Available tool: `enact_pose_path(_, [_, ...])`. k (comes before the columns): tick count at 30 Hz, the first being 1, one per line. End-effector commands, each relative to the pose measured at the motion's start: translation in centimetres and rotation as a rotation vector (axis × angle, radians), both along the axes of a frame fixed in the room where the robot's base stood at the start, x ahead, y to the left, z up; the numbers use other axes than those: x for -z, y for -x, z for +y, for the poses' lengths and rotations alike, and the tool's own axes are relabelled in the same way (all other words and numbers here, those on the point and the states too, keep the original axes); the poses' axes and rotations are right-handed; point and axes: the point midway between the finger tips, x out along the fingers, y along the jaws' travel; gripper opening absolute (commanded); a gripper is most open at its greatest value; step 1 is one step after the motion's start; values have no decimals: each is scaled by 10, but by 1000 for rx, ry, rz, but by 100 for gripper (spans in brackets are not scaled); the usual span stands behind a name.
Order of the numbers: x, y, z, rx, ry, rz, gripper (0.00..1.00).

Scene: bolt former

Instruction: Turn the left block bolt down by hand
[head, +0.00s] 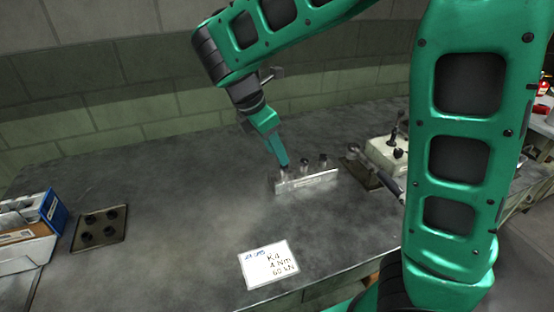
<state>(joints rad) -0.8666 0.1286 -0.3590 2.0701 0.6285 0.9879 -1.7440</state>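A low metal block (308,182) with a pale label on its front face stands near the middle of the grey bench. Several small dark-topped bolts stand up from it, among them a middle bolt (304,163) and a right bolt (323,160). My gripper (284,167) points down at the block's left end, with its tips at the left bolt (283,174). The tips cover the top of that bolt. At this size I cannot tell whether the fingers are closed on it or only around it.
A white card (268,263) with handwriting lies in front of the block. A dark plate with several black round pieces (101,226) and a blue and white box (42,222) are at the left. A pale device with a lever (388,153) stands right of the block.

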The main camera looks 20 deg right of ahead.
Motion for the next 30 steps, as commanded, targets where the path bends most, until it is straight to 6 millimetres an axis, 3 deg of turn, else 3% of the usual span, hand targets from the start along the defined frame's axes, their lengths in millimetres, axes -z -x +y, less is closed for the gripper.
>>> enact_pose_path(9, [34, -2, -14, 1, 0, 1, 38])
enact_pose_path(20, [38, -2, -16, 1, -1, 0, 38])
enact_pose_path(25, [38, -2, -16, 1, -1, -1, 0])
enact_pose_path(30, [38, -3, -11, -2, -2, -2, 0])
